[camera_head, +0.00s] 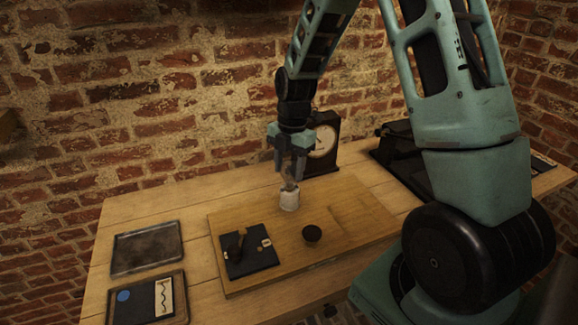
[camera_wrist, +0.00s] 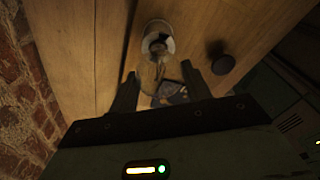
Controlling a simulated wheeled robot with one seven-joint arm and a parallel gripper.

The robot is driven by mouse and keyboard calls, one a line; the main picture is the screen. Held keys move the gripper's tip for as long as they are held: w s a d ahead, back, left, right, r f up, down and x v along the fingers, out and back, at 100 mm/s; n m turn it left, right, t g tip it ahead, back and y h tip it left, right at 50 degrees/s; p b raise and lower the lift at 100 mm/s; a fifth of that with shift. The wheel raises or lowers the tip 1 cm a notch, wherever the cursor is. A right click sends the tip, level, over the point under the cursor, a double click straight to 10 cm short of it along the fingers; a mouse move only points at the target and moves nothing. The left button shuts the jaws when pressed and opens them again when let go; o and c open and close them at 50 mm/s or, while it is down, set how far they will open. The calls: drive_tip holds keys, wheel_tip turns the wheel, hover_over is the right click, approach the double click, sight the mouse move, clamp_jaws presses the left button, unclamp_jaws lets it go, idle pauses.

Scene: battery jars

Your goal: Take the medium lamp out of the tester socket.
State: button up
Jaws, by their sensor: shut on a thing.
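My gripper (camera_head: 289,178) points down over the wooden board and is shut on the medium lamp (camera_head: 289,186), a small clear glass bulb. In the wrist view the lamp (camera_wrist: 150,76) shows as faint glass between the two fingers of my gripper (camera_wrist: 158,73). In the wrist view the socket (camera_wrist: 158,24) shows a pale rim and a dark middle. I cannot tell whether the lamp's base is still inside it.
A dark pad (camera_head: 253,263) with small parts lies front left. Two trays (camera_head: 148,236) (camera_head: 180,308) are at left. A dial meter (camera_head: 322,150) stands behind my gripper. The board's right part is clear.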

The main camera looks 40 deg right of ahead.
drive_tip(key=shift+r, duration=0.2)
drive_tip(key=shift+r+p, duration=0.8)
drive_tip(key=shift+r, duration=0.05)
drive_tip(key=shift+r, duration=0.2)
drive_tip(key=shift+r+p, duration=2.25)
drive_tip(key=shift+r, duration=0.2)
drive_tip(key=shift+f, duration=0.1)
